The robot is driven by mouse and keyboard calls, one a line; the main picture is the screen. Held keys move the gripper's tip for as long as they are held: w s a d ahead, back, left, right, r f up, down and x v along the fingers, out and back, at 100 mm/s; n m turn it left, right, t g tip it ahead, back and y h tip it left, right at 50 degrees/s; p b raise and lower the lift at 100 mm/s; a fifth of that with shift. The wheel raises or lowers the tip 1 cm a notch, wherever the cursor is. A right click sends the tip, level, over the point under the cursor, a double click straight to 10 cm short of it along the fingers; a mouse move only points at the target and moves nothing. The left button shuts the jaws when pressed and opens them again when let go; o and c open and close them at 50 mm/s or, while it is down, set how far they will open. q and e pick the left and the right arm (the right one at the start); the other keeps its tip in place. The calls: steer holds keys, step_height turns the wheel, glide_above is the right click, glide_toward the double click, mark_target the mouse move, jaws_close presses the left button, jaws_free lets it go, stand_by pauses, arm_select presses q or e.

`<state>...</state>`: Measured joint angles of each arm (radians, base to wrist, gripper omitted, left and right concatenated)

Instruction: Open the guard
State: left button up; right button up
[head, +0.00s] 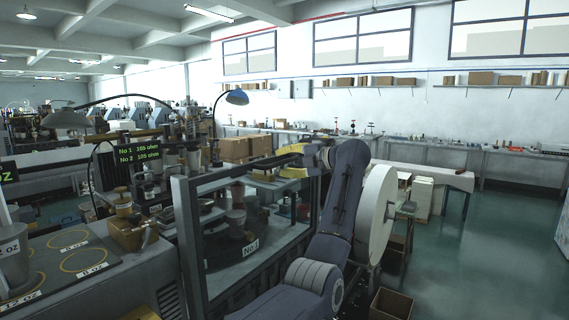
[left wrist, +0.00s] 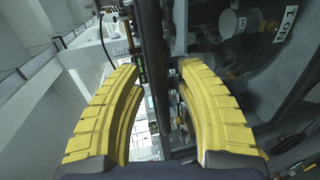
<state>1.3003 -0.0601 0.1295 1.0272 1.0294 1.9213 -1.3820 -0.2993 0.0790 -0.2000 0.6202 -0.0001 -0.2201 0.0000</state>
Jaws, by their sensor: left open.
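The guard (head: 188,240) is a dark-framed clear panel around a machine, in the middle of the head view. Its top rail runs back to the right toward my left gripper (head: 292,172). The yellow fingers show at the far upper corner of the frame, partly hidden by my wrist. In the left wrist view my left gripper (left wrist: 160,110) is open and its curved yellow fingers stand apart. A dark bar (left wrist: 153,60) of the guard frame shows between the fingers; no contact is visible, and its depth is unclear. My right gripper is not in view.
Inside the guard stands a machine with a round dark base (head: 232,250) labelled No.1. A display (head: 138,156) with green text and a bench with marked circles (head: 75,258) are at the left. Boxes (head: 392,302) stand on the floor at the lower right.

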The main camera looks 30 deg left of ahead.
arm_select(q)
steer(key=shift+c, duration=0.2)
jaws_close()
stand_by(0.4)
